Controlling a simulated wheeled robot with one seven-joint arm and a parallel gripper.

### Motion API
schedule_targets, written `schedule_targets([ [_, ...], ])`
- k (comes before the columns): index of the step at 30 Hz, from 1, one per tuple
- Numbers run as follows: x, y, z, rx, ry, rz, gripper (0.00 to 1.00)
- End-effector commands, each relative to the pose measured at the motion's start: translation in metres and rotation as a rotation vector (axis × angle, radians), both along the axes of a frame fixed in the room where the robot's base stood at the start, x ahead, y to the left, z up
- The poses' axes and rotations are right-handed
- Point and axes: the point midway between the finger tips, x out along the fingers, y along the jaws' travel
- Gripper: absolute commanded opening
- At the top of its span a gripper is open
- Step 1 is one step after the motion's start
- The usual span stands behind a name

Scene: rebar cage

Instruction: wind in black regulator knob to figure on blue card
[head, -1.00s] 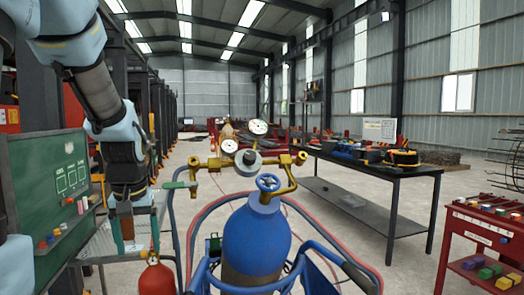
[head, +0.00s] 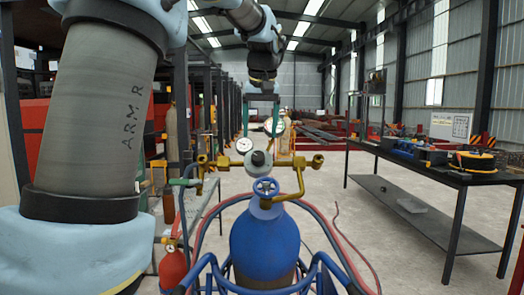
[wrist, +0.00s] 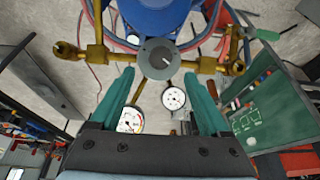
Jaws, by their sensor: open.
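The regulator knob is a dark grey round knob (head: 259,159) with a pale centre, on the brass regulator (head: 228,162) above a blue gas cylinder (head: 265,240). In the wrist view the knob (wrist: 158,58) shows a pale pointer mark and lies just beyond the fingertips. My gripper (head: 262,130) is open, its green fingers pointing down above the knob. In the wrist view my gripper (wrist: 160,76) is empty, with the knob roughly centred between the fingers and apart from them. Two white gauges (wrist: 130,120) (wrist: 173,98) sit between the fingers. I cannot make out a blue card.
A blue valve handwheel (head: 265,187) stands in front of the regulator. Red and blue hoses (head: 335,240) loop around the cylinder. A red cylinder (head: 173,268) stands at left. A dark workbench (head: 440,170) is at right. A green board (wrist: 270,105) shows in the wrist view.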

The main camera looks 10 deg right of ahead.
Motion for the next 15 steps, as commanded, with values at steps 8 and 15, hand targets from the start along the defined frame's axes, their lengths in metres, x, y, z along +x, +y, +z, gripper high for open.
schedule_targets([
  [8,0.019,-0.001,-0.047,0.001,0.004,0.0,0.8],
  [15,0.029,-0.002,-0.069,0.001,0.001,-0.001,0.8],
])
